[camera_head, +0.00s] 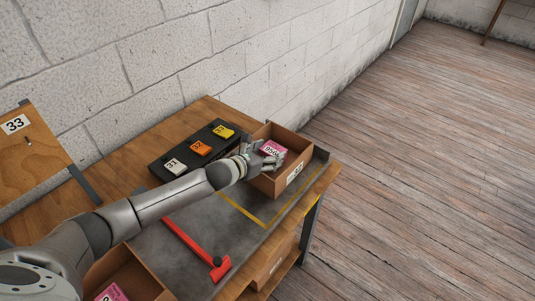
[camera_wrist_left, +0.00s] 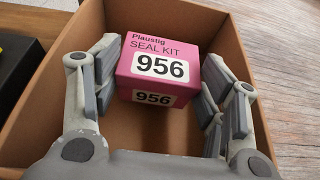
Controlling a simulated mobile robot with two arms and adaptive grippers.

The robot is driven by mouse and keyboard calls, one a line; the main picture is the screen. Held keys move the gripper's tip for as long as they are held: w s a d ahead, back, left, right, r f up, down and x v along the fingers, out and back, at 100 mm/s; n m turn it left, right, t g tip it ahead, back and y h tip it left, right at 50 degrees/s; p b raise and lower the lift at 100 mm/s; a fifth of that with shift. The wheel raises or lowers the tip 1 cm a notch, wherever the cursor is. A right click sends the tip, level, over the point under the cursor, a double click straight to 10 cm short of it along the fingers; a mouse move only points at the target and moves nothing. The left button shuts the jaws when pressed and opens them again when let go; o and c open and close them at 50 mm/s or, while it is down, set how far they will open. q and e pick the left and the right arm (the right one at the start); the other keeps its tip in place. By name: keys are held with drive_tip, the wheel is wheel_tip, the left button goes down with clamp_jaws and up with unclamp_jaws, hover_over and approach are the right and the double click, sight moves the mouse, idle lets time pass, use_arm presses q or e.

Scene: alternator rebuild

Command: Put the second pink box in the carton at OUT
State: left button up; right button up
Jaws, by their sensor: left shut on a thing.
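A pink box (camera_head: 272,148) marked "SEAL KIT 956" is between the fingers of my left gripper (camera_head: 268,158). The wrist view shows the same pink box (camera_wrist_left: 157,38) with a finger on each side, the gripper shut on it. The box is within the walls of an open brown carton (camera_head: 290,184) with a white label at the far right end of the bench. In the wrist view the carton (camera_wrist_left: 50,118) surrounds box and fingers; whether the box touches its floor is unclear. Another pink box (camera_head: 112,293) lies in an open box at the lower left. My right gripper is out of view.
A black tray (camera_head: 157,169) with white, orange and yellow tagged items stands behind my left arm by the block wall. A red tool (camera_head: 196,246) lies on the grey mat (camera_head: 165,262). A wooden panel marked 33 (camera_head: 30,145) is at the left.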

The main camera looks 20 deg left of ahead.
use_arm(q)
drive_tip(key=shift+s+f, duration=0.15)
drive_tip(key=shift+f, duration=0.15)
